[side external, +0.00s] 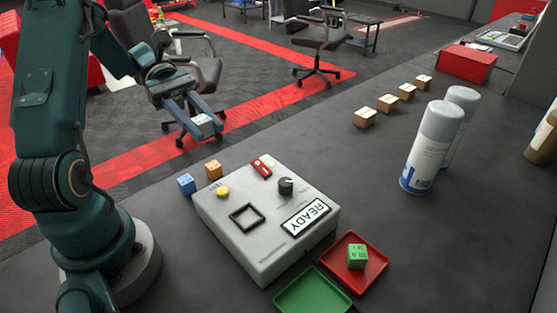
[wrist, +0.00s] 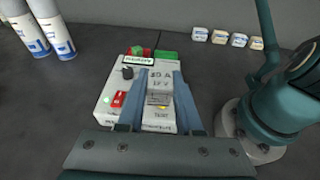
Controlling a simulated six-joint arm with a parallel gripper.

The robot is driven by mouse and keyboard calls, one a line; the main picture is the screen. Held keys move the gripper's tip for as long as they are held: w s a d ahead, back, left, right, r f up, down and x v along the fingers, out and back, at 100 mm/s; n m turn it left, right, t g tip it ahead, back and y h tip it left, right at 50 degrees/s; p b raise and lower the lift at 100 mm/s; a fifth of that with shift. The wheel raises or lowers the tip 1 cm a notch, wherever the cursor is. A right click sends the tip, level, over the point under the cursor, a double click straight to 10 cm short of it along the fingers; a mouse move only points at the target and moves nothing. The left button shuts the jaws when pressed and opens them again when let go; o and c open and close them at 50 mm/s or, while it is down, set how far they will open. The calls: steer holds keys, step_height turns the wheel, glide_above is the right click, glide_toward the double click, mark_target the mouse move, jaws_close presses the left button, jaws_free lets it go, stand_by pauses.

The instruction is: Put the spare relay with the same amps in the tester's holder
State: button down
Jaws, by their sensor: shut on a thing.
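My gripper (side external: 196,109) is shut on a pale grey relay (wrist: 160,79), held up in the air; small amps lettering shows on it in the wrist view but is too blurred to read surely. In the side view the relay (side external: 201,120) shows between the fingertips, above and behind the tester. The tester (side external: 264,256) is a pale box on the bench. Its holder (side external: 247,217), a black square frame on top, looks empty. Several spare relays (side external: 387,103) with wooden-coloured sides stand in a row at the back of the bench.
A blue block (side external: 186,184) and an orange block (side external: 213,170) stand beside the tester. A green block (side external: 357,256) sits in the red tray (side external: 376,279); the green tray (side external: 312,292) is empty. Spray cans (side external: 432,148) stand at right. A red box (side external: 467,64) lies farther back.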

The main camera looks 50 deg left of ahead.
steer(key=s+r, duration=0.2)
glide_above(247, 218)
steer(key=shift+m+g, duration=0.3)
steer(key=shift+g, duration=0.1)
step_height(247, 218, down, 7)
steer(key=shift+a+r, duration=0.1)
steer(key=shift+f, duration=2.15)
steer(key=c, duration=0.6)
jaws_free()
steer(key=shift+f, duration=0.15)
